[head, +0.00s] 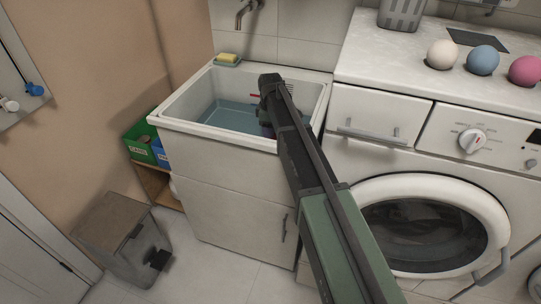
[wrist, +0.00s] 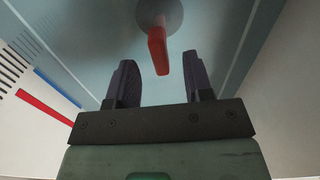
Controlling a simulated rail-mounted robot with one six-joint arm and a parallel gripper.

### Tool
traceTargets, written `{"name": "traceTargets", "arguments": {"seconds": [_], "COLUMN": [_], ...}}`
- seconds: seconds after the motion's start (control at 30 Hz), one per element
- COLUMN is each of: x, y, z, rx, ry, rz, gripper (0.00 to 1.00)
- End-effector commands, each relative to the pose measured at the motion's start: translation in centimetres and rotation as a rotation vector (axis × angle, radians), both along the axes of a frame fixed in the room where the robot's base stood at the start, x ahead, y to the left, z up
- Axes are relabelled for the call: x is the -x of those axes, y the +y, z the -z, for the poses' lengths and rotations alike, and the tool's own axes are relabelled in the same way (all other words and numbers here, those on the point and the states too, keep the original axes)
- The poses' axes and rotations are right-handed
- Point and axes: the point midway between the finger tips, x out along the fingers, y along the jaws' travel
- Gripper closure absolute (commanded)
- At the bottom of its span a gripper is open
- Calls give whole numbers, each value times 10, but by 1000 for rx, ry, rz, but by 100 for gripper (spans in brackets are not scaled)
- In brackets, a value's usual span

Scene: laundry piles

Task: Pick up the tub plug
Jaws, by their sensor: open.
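The tub plug (wrist: 158,47) shows in the wrist view as a red-orange upright handle on a round grey disc (wrist: 172,12) at the bottom of the sink. My gripper (wrist: 159,72) is open, with its two dark fingers apart. The handle's lower end in the picture appears between the fingertips, with space on both sides; I cannot tell the depth between them. In the head view my gripper (head: 265,128) reaches down into the utility sink (head: 170,122), and my arm hides the plug there.
The sink holds bluish water (head: 228,118). Its walls rise close around my gripper. A yellow sponge (head: 228,57) lies on the back left rim, below the tap (head: 247,12). The washing machine (head: 435,222) stands to the right, with several coloured balls on its counter.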

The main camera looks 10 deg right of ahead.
Motion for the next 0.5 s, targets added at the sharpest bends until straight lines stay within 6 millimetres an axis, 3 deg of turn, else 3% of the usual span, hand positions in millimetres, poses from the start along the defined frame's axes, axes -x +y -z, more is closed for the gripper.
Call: {"name": "traceTargets", "arguments": {"seconds": [0.03,0.1,0.33,0.5], "x": [0,0,0,0], "y": [-1,-1,0,0], "z": [22,31,27,27], "rx": [0,0,0,0], "ry": [0,0,0,0], "rz": [0,0,0,0], "gripper": [53,53,53,78]}}
